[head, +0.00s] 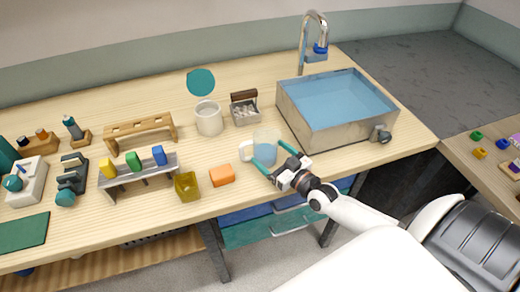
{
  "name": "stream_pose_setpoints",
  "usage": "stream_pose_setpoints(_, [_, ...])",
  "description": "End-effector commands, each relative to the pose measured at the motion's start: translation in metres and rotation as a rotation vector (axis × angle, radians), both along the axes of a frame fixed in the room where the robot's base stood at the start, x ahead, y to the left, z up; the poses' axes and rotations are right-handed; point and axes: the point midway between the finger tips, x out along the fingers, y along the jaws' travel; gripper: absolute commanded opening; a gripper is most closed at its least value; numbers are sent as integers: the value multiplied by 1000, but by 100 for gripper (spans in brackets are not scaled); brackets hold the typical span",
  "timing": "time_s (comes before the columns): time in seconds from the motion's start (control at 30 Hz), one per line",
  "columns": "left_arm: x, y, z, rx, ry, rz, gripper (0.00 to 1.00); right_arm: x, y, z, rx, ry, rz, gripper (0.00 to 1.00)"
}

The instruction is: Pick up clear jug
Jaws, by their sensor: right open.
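The clear jug (266,136) stands on the wooden table in front of the sink, pale and see-through with a bluish lower part. A white, rounded shape at its left side looks like a handle, but it is too small to be sure. My right gripper (274,158) reaches in from the lower right. Its two teal fingers are spread apart, one on the near left side and one on the right side of the jug. I cannot tell whether either finger touches it. My left gripper is not in view.
An orange block (222,176) and a yellow open box (187,185) lie left of the jug. A white cup (209,119) and a small crate (244,108) stand behind it. The sink basin (306,127) is close at right. The table's front edge is near.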

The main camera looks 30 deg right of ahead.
Motion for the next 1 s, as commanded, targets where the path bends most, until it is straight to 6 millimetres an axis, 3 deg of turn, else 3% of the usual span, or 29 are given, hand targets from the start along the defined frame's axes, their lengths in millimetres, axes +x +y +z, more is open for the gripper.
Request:
stream_pose_setpoints(0.2, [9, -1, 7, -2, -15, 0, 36, 31, 5, 2, 0, -2, -1, 89])
stream_pose_setpoints(0.5, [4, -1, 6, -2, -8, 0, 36, 36, 5, 0, 0, 0, -1, 89])
stream_pose_setpoints(0.83, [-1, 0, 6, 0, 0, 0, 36, 36, 5, 0, 1, 0, -1, 37])
stream_pose_setpoints(1.0, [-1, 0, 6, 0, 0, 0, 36, 36, 5, 1, 1, -2, -1, 35])
